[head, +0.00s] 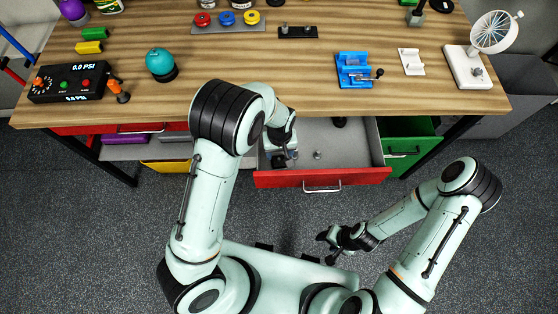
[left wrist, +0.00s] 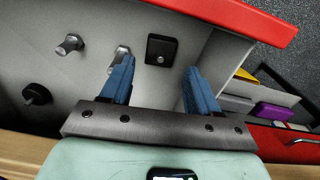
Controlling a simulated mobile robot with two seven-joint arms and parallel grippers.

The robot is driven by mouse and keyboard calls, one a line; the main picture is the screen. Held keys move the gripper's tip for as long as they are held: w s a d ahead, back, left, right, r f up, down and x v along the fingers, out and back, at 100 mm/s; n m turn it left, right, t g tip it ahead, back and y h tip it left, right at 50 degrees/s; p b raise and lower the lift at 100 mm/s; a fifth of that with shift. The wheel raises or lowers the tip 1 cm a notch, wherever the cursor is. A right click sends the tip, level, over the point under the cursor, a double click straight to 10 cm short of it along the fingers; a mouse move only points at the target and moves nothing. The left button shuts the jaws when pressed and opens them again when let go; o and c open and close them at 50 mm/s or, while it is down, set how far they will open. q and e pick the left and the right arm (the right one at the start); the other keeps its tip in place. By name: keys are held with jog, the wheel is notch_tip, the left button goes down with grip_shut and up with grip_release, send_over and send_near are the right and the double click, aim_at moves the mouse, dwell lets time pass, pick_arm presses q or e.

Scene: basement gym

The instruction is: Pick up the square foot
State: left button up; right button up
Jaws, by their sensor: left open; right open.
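The square foot (left wrist: 162,50) is a small black square block with a light round stud in its middle. It lies on the floor of the open red drawer (head: 325,178). In the left wrist view it shows just beyond the fingertips, between the lines of the two fingers. My left gripper (left wrist: 158,68) is open, with nothing between its blue fingers. In the head view my left gripper (head: 281,154) is in the left part of the drawer, and I cannot clearly make out the square foot there. My right gripper (head: 332,244) is open and empty, low over the floor.
In the drawer are a grey hex-headed piece (left wrist: 70,43), another grey piece (left wrist: 122,52) close to one finger, and a black round foot (left wrist: 37,95). The red drawer front (left wrist: 245,15) rises beside the gripper. The wooden bench top (head: 300,85) overhangs behind.

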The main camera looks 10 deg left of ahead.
aim_at(279, 158)
pick_arm(q)
jog(key=shift+w+f, duration=0.25)
jog(key=shift+f, duration=0.55)
jog(key=f, duration=0.4)
jog(key=shift+a+f, duration=0.1)
jog(key=shift+a, duration=0.1)
jog(key=shift+f, duration=0.55)
jog(key=c, duration=0.8)
